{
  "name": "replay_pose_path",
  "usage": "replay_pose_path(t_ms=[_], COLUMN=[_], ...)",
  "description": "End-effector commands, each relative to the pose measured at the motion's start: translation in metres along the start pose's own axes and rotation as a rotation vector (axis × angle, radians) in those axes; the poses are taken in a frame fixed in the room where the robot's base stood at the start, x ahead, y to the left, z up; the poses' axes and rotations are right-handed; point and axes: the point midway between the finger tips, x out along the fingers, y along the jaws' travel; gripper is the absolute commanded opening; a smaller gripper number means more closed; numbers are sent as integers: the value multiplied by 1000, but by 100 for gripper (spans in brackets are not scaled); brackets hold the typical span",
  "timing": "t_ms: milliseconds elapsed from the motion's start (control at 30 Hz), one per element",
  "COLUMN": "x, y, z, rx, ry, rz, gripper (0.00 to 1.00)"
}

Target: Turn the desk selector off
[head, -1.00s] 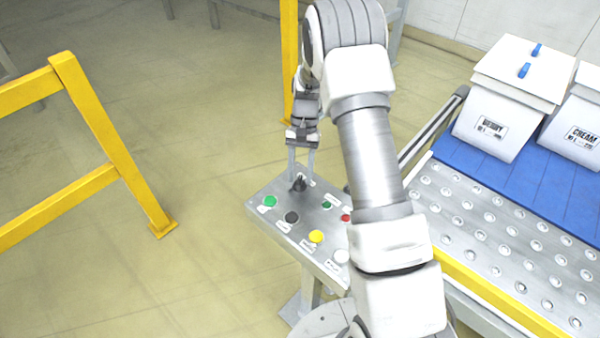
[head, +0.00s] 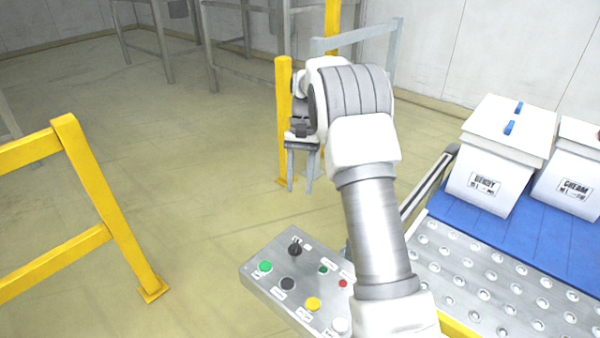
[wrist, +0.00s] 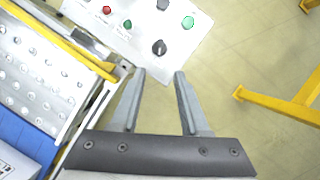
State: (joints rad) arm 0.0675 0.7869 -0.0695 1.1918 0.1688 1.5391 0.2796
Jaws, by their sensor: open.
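The desk selector (head: 295,247) is a black knob at the far corner of the grey control desk (head: 262,285). In the wrist view the selector (wrist: 159,47) stands on the desk panel, beyond the fingertips and between their lines. Its label and exact pointing direction are too small to read. My gripper (head: 300,188) is raised above and beyond the desk, open and empty, fingers pointing down. In the wrist view my gripper (wrist: 160,73) shows its two fingers apart with nothing between them, clear of the selector.
The desk also carries a green button (head: 265,266), a black button (head: 287,283), a yellow button (head: 313,304) and small green and red ones. A yellow rail (head: 110,210) stands left, with open floor between.

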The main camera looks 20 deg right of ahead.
Motion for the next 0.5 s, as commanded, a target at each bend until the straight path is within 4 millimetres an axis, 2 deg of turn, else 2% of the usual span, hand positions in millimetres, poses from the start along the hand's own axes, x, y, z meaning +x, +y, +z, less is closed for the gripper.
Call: replay_pose_path(t_ms=[200, 500], x=[-20, -23], y=[0, 0], z=[0, 0], rx=[0, 0], ry=[0, -1], rz=[0, 1], gripper=[45, 45])
